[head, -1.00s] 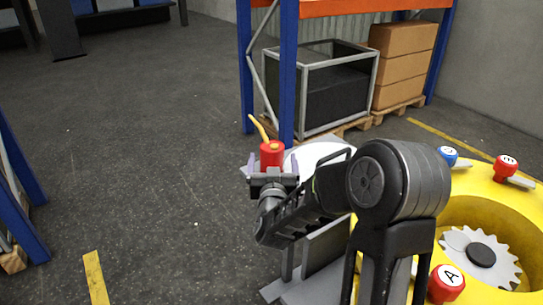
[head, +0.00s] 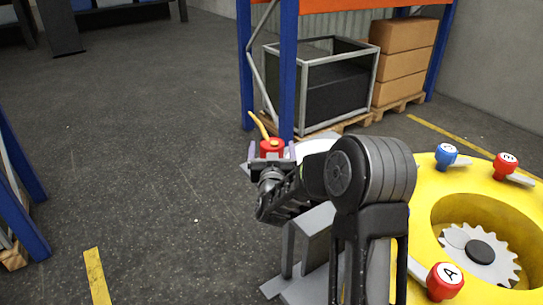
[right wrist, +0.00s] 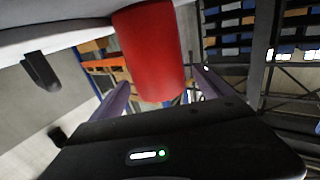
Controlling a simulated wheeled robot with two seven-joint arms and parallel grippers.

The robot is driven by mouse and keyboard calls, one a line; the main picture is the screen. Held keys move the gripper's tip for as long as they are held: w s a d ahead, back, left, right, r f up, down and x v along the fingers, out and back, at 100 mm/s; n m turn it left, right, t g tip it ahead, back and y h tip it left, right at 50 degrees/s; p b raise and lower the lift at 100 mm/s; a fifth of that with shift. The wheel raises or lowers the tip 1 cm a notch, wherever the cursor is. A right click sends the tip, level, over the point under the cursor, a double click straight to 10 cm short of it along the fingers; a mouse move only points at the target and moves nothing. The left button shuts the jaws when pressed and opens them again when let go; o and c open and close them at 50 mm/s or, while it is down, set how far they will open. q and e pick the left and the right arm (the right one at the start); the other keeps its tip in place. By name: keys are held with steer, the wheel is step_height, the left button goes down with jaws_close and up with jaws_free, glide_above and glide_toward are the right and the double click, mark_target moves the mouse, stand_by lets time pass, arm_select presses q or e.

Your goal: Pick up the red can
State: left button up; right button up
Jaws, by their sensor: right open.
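The red can (head: 271,147) has a yellow spout and shows just beyond my right gripper in the head view, near the blue rack post. In the right wrist view the red can (right wrist: 150,52) stands large between the two fingers. My right gripper (head: 272,157) is open, with one finger on each side of the can; its fingers also show in the right wrist view (right wrist: 160,95). I cannot tell whether either finger touches the can. The can's lower part is hidden behind the gripper in the head view. My left gripper is not in view.
A yellow round housing (head: 427,200) with a grey gear (head: 455,238) inside stands at the right, with red and blue knobs around it. A blue and orange rack (head: 287,80) holds a framed crate (head: 340,90) and cardboard boxes (head: 403,65).

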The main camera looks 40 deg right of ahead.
steer(key=shift+x, duration=0.95)
steer(key=shift+r, duration=0.1)
steer(key=c, duration=1.6)
